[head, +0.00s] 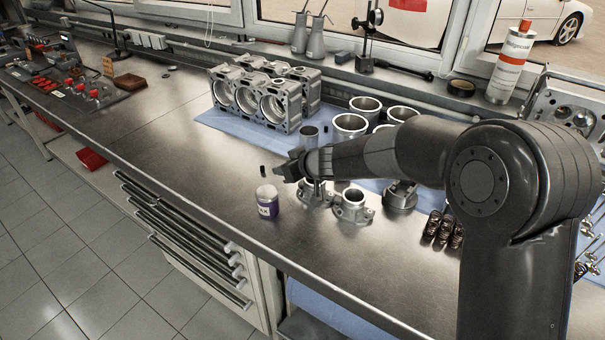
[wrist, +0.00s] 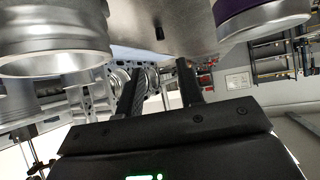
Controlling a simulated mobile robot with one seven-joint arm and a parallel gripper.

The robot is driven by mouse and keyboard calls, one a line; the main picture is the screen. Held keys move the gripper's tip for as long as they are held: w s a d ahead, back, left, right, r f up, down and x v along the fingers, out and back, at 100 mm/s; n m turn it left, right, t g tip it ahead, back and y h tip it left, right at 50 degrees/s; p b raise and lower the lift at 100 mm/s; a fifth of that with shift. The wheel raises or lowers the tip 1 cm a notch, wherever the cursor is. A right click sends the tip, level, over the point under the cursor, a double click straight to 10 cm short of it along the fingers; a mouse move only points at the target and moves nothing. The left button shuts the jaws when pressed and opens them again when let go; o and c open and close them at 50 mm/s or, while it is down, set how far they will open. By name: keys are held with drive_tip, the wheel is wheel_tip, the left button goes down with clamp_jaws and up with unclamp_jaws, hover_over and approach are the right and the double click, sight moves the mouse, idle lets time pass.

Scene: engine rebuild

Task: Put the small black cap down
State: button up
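The small black cap (head: 263,171) stands on the metal bench top, just left of my gripper's fingertips in the head view. In the wrist view, which is upside down, the cap (wrist: 159,33) is a small dark cylinder on the bench, beyond the fingertips and lined up with the gap between them. My gripper (head: 284,172) is low over the bench. Its two fingers (wrist: 160,75) are apart with nothing between them, and neither seems to touch the cap.
A purple jar with a pale lid (head: 267,203) stands close in front of the gripper. Grey flanged metal parts (head: 352,210) stand under and beside the wrist. An engine block (head: 262,97) sits on a blue mat behind.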

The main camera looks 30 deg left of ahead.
drive_tip(key=shift+d, duration=0.1)
drive_tip(key=w+d+r+m+t+h, duration=0.25)
drive_tip(key=w+d+r, duration=0.2)
drive_tip(key=d, duration=0.35)
drive_tip(key=w+d+r+m+t+h, duration=0.1)
drive_tip(key=w+d+r+t, duration=0.2)
drive_tip(key=d+r, duration=0.35)
drive_tip(key=s+d+r+m+t+h, duration=0.1)
drive_tip(key=d+r+m+h, duration=0.15)
drive_tip(key=d, duration=0.95)
drive_tip(key=s+d+r+m+t+h, duration=0.1)
drive_tip(key=d+r+m+h, duration=0.15)
drive_tip(key=d, duration=0.85)
drive_tip(key=s+d+m+g+h, duration=0.2)
drive_tip(key=s+d+m+h, duration=0.2)
drive_tip(key=s+d, duration=0.95)
drive_tip(key=s+d+f+m+g+y, duration=0.1)
drive_tip(key=s+d+f, duration=0.1)
drive_tip(key=s, duration=0.4)
drive_tip(key=s+d+f+m+g, duration=0.1)
drive_tip(key=s+d, duration=0.2)
drive_tip(key=s, duration=0.3)
drive_tip(key=shift+d+f+g+y, duration=0.35)
drive_tip(key=shift+d, duration=0.05)
